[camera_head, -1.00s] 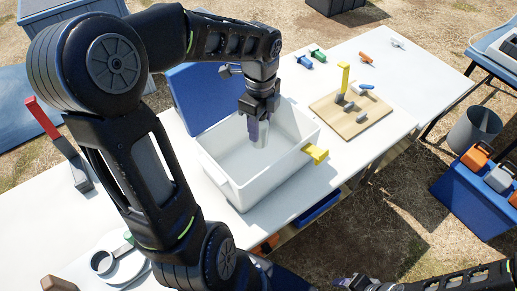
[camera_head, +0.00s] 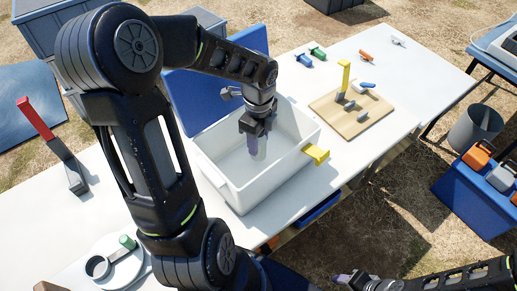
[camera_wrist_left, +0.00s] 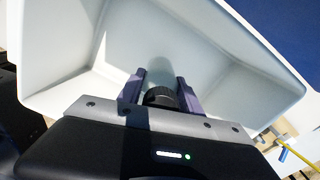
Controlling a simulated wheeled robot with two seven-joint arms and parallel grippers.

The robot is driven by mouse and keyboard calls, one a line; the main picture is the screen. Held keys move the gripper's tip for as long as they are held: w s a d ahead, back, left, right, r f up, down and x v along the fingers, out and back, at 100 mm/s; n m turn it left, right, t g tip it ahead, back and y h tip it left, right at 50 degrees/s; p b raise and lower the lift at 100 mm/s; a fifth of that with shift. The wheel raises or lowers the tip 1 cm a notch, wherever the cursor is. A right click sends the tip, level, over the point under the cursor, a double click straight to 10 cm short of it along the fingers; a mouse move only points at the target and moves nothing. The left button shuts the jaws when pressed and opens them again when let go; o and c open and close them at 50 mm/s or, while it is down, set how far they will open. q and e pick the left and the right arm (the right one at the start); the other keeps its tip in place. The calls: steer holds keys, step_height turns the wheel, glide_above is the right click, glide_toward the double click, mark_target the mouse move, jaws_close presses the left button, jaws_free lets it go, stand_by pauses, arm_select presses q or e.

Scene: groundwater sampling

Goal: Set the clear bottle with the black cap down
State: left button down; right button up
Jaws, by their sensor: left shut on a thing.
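The clear bottle (camera_wrist_left: 160,72) with the black cap (camera_wrist_left: 160,97) is between the two fingers of my left gripper (camera_wrist_left: 160,92) in the left wrist view. The gripper is shut on it at the cap. In the head view my left gripper (camera_head: 254,143) points down inside the open white box (camera_head: 215,172), and the bottle is hard to make out there. I cannot tell whether the bottle touches the box floor. My right gripper (camera_head: 348,279) is at the bottom edge of the head view, and its opening is unclear.
The box's blue lid (camera_head: 205,95) stands open behind it, and a yellow latch (camera_head: 316,154) sticks out at its right. A wooden board (camera_head: 365,122) with several tools lies to the right. The table between is clear.

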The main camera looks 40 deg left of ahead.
mark_target(259, 149)
arm_select(q)
steer(key=shift+f, duration=0.15)
steer(key=shift+f, duration=1.8)
steer(key=shift+f, duration=0.2)
steer(key=c, duration=0.8)
jaws_free()
steer(key=shift+r, duration=0.1)
step_height(259, 149, up, 12)
steer(key=shift+r, duration=0.1)
